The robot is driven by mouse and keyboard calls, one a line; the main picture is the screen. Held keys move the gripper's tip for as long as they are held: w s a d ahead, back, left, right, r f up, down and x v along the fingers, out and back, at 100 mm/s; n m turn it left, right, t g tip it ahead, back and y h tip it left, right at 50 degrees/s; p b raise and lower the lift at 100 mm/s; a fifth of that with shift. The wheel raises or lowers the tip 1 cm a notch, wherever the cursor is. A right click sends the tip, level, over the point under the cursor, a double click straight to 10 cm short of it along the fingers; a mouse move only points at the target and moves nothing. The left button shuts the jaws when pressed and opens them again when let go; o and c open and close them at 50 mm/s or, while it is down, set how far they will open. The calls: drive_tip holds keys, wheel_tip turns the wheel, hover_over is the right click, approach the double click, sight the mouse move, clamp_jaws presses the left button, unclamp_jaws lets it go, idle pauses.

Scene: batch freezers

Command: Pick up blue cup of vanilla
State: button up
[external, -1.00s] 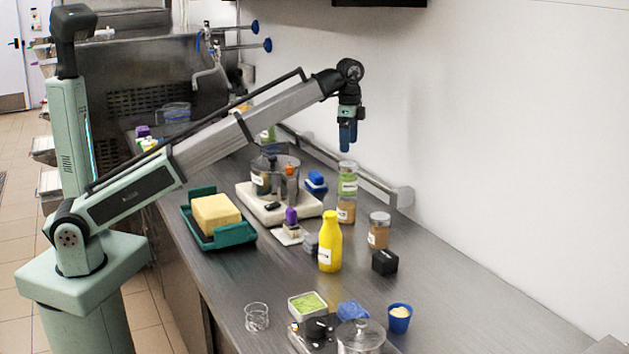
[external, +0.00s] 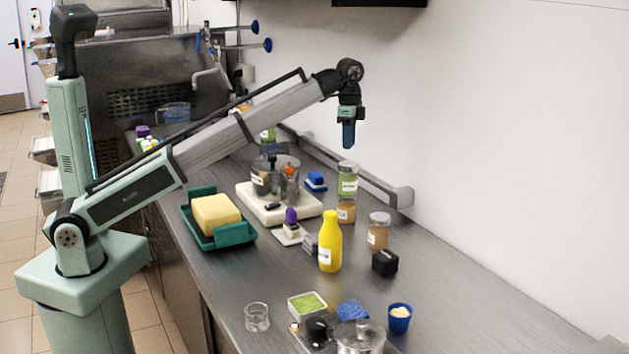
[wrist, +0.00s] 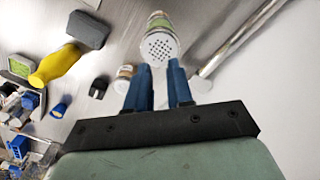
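The blue cup (external: 400,324) stands upright near the front right of the steel counter, with a pale cream filling showing at its top. In the wrist view a small blue shape (wrist: 60,107) at the left looks like the same cup. My gripper (external: 348,147) hangs fingers-down, high above the back of the counter, over the stacked jars and far from the cup. In the wrist view its two blue fingers (wrist: 158,80) are apart, with nothing held between them. A jar with a perforated lid (wrist: 160,48) shows beyond the fingertips.
A yellow bottle (external: 330,243), a black box (external: 385,262) and a small jar (external: 379,231) stand between my gripper and the cup. A pot (external: 361,340) and a blue cloth-like item (external: 353,309) lie left of the cup. The counter (external: 480,300) right of the cup is clear.

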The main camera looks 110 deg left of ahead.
drive_tip(key=shift+w, duration=0.1)
drive_tip(key=w+d+f+m, duration=0.2)
drive_tip(key=w+d, duration=0.3)
drive_tip(key=d, duration=0.6)
drive_tip(key=w+d+f+m, duration=0.1)
drive_tip(key=w+d, duration=0.5)
drive_tip(key=d, duration=0.5)
drive_tip(key=m+t, duration=0.2)
drive_tip(key=m, duration=1.3)
approach(391, 315)
wheel_tip(391, 315, up, 2)
drive_tip(key=a, duration=0.3)
drive_tip(key=f, duration=0.5)
drive_tip(key=w+f, duration=0.1)
drive_tip(key=f, duration=0.2)
drive_tip(key=shift+w+d+f, duration=0.1)
drive_tip(key=shift+d+f, duration=0.1)
drive_tip(key=shift+f, duration=1.2)
drive_tip(key=shift+w+d+f, duration=0.1)
drive_tip(key=shift+d+f, duration=0.05)
drive_tip(key=shift+f, duration=1.2)
drive_tip(key=shift+c, duration=0.2)
